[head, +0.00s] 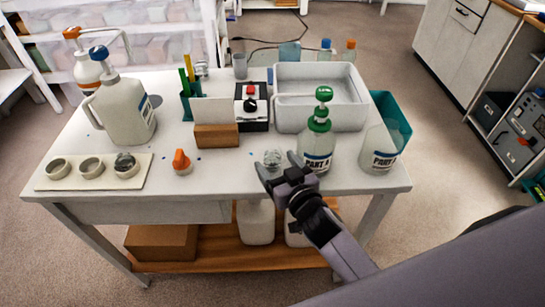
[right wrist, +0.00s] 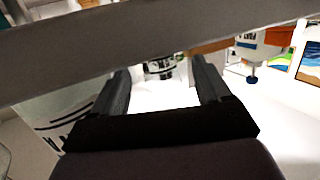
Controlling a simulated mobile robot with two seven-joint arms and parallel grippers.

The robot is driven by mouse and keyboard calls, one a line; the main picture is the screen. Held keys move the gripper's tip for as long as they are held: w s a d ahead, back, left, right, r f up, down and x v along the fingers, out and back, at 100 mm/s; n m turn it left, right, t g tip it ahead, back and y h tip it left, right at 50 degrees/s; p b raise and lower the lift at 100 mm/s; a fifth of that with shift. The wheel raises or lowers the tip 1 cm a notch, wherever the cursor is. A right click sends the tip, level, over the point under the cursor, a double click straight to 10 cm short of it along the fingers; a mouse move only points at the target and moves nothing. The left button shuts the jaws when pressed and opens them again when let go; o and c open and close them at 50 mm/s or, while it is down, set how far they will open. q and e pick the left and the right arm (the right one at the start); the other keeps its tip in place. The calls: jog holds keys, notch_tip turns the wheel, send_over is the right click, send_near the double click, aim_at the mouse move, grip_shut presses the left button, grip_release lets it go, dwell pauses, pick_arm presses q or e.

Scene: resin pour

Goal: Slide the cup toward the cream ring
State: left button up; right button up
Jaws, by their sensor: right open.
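A small clear cup (head: 272,158) stands on the white table near its front edge. My right gripper (head: 278,164) is open at the cup, with its fingertips close on either side of the cup's near part. I cannot tell whether they touch it. In the right wrist view, the two fingers (right wrist: 163,92) are spread apart over the bright tabletop. Three round cream-rimmed cups or rings, the middle one here (head: 91,167), sit on a pale board (head: 48,184) at the table's left. I cannot tell which is the cream ring. My left gripper is not in view.
An orange-topped piece (head: 181,162) stands between the cup and the board. A green-capped bottle (head: 318,148) stands close right of my gripper, with a labelled clear container (head: 380,152) beyond. A wooden block (head: 217,136) and white jug (head: 125,112) stand farther left.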

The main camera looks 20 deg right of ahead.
aim_at(275, 163)
jog(key=shift+w+a+f, duration=0.1)
jog(key=shift+w, duration=0.7)
jog(key=shift+w+a+f, duration=0.1)
jog(key=shift+w, duration=0.7)
jog(key=c, duration=1)
jog(key=shift+a, duration=0.15)
